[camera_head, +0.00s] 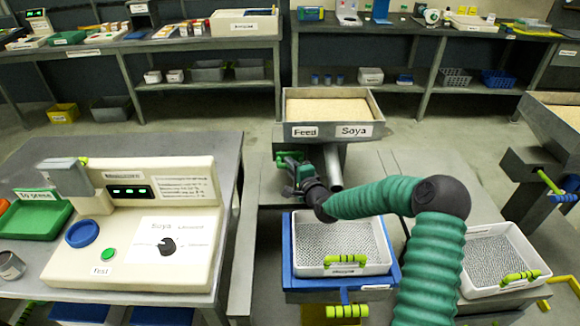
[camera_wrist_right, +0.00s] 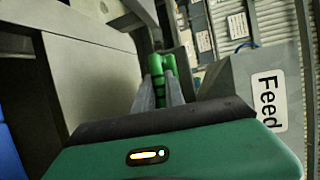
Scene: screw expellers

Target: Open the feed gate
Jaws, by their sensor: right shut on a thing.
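The feed hopper (camera_head: 328,107), labelled "Feed" and "Soya" and filled with pale grains, stands at the back centre. The feed gate's green handle (camera_wrist_right: 160,68) shows ahead in the right wrist view, between my grey fingers. My right gripper (camera_wrist_right: 160,90) is shut on this handle. In the head view my right gripper (camera_head: 287,163) is just below the hopper's left front, and it hides most of the handle. The gate plate itself cannot be made out. The hopper's "Feed" label (camera_wrist_right: 267,100) is at the right of the wrist view. My left gripper is not in view.
A white perforated tray (camera_head: 345,245) with a green handle sits in a blue frame below the hopper. Another white tray (camera_head: 495,255) lies to its right. A control panel (camera_head: 140,230) stands on the left table. A second hopper (camera_head: 562,130) is at the right.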

